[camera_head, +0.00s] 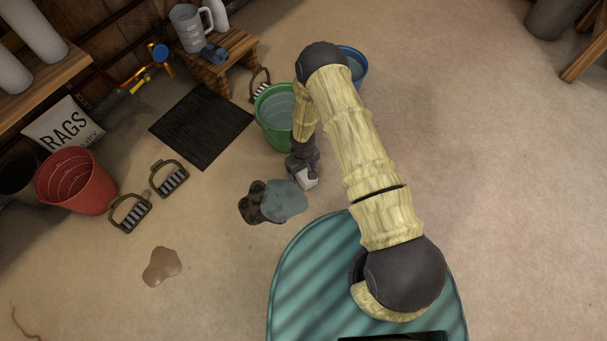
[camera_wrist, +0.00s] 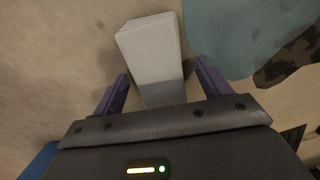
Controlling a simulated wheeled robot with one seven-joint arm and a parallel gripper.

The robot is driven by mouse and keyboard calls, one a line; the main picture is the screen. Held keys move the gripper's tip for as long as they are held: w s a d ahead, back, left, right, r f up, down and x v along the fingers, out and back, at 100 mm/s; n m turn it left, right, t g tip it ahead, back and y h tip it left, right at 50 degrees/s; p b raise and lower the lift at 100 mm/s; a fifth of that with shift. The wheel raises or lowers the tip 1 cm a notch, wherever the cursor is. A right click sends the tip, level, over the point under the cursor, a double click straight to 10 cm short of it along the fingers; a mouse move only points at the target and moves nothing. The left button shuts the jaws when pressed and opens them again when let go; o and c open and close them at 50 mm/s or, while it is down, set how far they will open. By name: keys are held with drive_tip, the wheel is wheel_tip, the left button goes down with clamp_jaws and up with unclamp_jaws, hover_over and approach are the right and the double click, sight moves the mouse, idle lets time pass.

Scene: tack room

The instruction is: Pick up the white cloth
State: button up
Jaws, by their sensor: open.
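The white cloth (camera_wrist: 152,50) looks like a neatly folded, block-shaped bundle on the floor. In the head view only a small part of the white cloth (camera_head: 308,180) shows below my gripper (camera_head: 302,164). In the wrist view my gripper (camera_wrist: 161,72) is open, with one dark purple finger on each side of the cloth's near end. The fingers look apart from the cloth, and the gripper body hides its nearest part. I cannot tell exactly how far the fingertips are above the floor.
A flat blue-grey patch (camera_head: 284,203) and a dark brown patch (camera_head: 252,205) lie just left of the cloth. A green bucket (camera_head: 264,125) stands close behind it, and a blue bucket (camera_head: 358,66) farther back. Brushes (camera_head: 129,212), a red bucket (camera_head: 75,185) and a tan puddle (camera_head: 161,267) are left.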

sight(303, 171)
drive_tip(key=shift+s, duration=0.1)
drive_tip(key=shift+d, duration=0.1)
drive_tip(key=c, duration=1.2)
wheel_tip(303, 171, up, 10)
drive_tip(key=p, duration=0.6)
